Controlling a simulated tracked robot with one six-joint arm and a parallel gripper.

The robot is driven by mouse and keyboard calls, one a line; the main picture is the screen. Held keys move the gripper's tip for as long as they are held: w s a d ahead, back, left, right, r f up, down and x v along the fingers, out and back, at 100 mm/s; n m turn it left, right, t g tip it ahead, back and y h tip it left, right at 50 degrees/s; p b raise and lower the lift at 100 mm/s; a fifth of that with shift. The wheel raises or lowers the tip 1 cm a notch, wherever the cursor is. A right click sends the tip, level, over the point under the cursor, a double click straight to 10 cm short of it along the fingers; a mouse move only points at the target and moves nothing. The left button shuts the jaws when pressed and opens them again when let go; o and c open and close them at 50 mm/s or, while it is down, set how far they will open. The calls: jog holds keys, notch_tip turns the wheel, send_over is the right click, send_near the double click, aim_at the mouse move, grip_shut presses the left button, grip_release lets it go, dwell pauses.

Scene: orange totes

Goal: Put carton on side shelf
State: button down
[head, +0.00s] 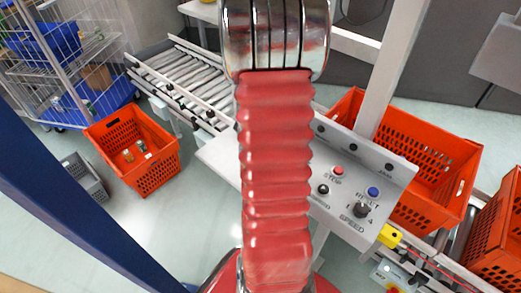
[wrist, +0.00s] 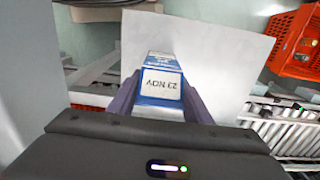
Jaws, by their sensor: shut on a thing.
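My gripper (wrist: 160,98) shows in the wrist view, with its two dark purple fingers shut on a blue and white carton (wrist: 161,84). The carton's near face has a white label with "23 NOV" printed upside down. A flat white board (wrist: 225,55), which looks like the side shelf, lies beyond the carton in that view. I cannot tell whether the carton touches it. In the head view a pale flat surface (head: 218,154), probably the same shelf, sticks out left of the control panel. My red arm hides part of it, and neither gripper nor carton shows there.
An orange tote (head: 138,165) with small items stands on the floor at left, below a roller conveyor (head: 182,80). A control panel (head: 350,185) and more orange totes (head: 425,165) are at right. A wire cage trolley (head: 70,60) stands at the far left.

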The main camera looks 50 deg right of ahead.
jog(key=shift+f, duration=0.2)
jog(key=c, duration=0.9)
grip_release()
jog(key=shift+r, duration=0.15)
jog(key=shift+r, duration=3.8)
jog(key=w+a+r+n+t+h, duration=0.1)
jog(key=w+a+r+n, duration=0.3)
jog(key=a, duration=0.5)
jog(key=w+a+r+n+t, duration=0.1)
jog(key=w+a+r+n, duration=0.1)
jog(key=a+r+n, duration=0.55)
jog(key=s+a+r+n+t, duration=0.1)
jog(key=a+n, duration=0.1)
jog(key=a, duration=0.4)
jog(key=s+a+r+n+t, duration=0.1)
jog(key=s+a+n, duration=0.1)
jog(key=a, duration=0.4)
jog(key=s+a+r+n+t+y, duration=0.1)
jog(key=s+a+n, duration=0.1)
jog(key=a+n, duration=0.2)
jog(key=shift+s+a+r+t, duration=0.1)
jog(key=shift+a+r+t, duration=0.05)
jog(key=shift+a, duration=0.65)
jog(key=shift+s+a+r+t, duration=0.1)
jog(key=shift+a+r+t, duration=0.05)
jog(key=shift+a, duration=0.6)
